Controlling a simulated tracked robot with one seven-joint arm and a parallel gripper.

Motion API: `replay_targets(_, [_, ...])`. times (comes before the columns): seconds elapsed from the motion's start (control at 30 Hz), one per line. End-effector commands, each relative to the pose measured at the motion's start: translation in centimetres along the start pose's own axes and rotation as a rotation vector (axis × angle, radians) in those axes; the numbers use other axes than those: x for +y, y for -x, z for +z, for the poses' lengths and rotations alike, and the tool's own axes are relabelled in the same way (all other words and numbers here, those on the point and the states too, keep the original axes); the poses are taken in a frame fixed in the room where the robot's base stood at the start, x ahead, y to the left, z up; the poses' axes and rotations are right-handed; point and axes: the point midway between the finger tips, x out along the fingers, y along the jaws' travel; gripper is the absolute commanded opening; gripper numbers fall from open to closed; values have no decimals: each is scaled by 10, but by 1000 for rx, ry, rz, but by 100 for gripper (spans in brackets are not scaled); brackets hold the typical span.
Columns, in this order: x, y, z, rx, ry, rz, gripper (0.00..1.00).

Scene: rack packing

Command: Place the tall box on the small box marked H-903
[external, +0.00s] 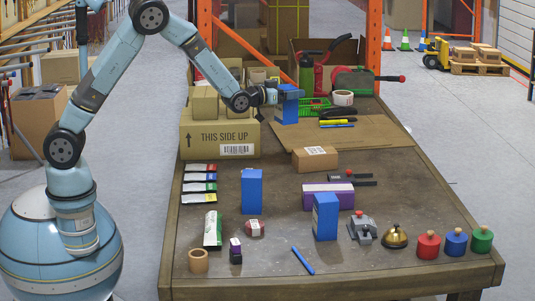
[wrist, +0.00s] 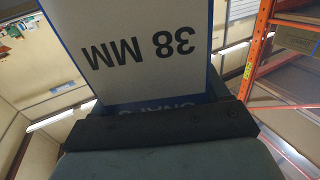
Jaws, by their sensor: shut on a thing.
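A tall blue box (external: 288,108) is in my gripper (external: 273,96), upright, over or on the flat cardboard at the back of the table; I cannot tell whether its base touches. In the wrist view its pale face (wrist: 140,45) fills the upper middle, with "38 MM" upside down and blue edges. My gripper is shut on it; the fingertips are largely hidden. Two similar blue boxes stand upright nearer the front, one at left (external: 252,191) and one at centre (external: 325,217). A small brown box (external: 315,159) with a white label lies at mid-table; its marking is too small to read.
A large carton (external: 220,138) with smaller boxes on top stands left of my gripper. Flat cardboard (external: 375,133), a green basket (external: 312,107) and markers lie at the back.

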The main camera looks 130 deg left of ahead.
Motion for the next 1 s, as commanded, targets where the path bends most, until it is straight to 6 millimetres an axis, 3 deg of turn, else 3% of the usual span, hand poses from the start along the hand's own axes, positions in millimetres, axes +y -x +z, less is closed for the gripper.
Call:
replay_targets(0.3, [14, -60, 28, 2, 0, 0, 32])
replay_targets(0.5, [19, -83, 59, 0, -1, 0, 32])
replay_targets(1.0, [25, -106, 94, -1, 0, 0, 32])
